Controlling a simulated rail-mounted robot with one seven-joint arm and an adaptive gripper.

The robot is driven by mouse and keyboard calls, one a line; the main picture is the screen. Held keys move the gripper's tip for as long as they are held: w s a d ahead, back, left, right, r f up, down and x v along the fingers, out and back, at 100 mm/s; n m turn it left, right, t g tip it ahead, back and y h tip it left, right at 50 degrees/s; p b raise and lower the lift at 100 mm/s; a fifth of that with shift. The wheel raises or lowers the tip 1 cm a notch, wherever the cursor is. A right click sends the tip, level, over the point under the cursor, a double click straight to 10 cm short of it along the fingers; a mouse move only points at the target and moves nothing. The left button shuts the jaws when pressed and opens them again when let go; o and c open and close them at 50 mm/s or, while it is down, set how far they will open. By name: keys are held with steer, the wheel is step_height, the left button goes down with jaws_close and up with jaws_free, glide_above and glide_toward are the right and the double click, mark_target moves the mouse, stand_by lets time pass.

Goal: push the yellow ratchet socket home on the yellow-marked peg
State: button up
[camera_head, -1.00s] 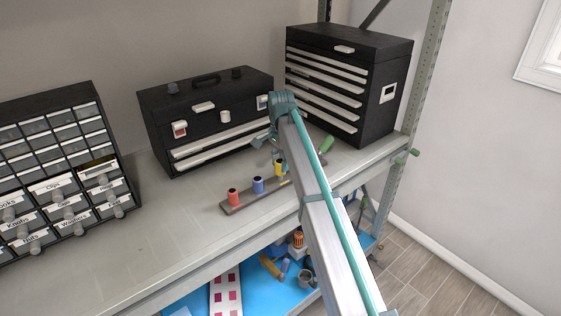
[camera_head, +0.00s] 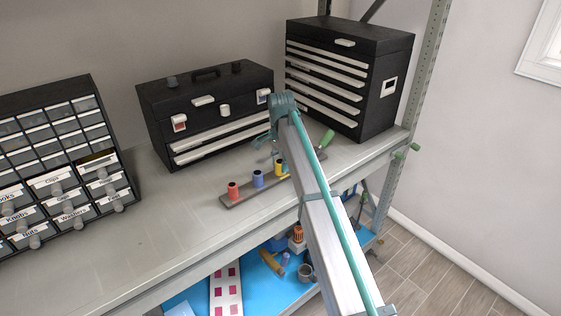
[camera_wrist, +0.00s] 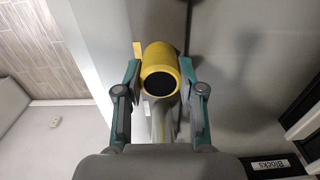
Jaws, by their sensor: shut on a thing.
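In the head view my gripper (camera_head: 277,156) is at the yellow socket, partly hidden by my arm. The peg under the socket is hidden, so I cannot tell how far down it sits.
A black toolbox (camera_head: 205,115) and a taller drawer chest (camera_head: 345,80) stand behind the rail. A drawer cabinet (camera_head: 65,155) is at the left. The shelf (camera_head: 165,225) left of the rail is clear.

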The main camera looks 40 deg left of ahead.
steer(key=o, duration=1.3)
steer(key=shift+c, duration=0.2)
step_height(320, 180, up, 12)
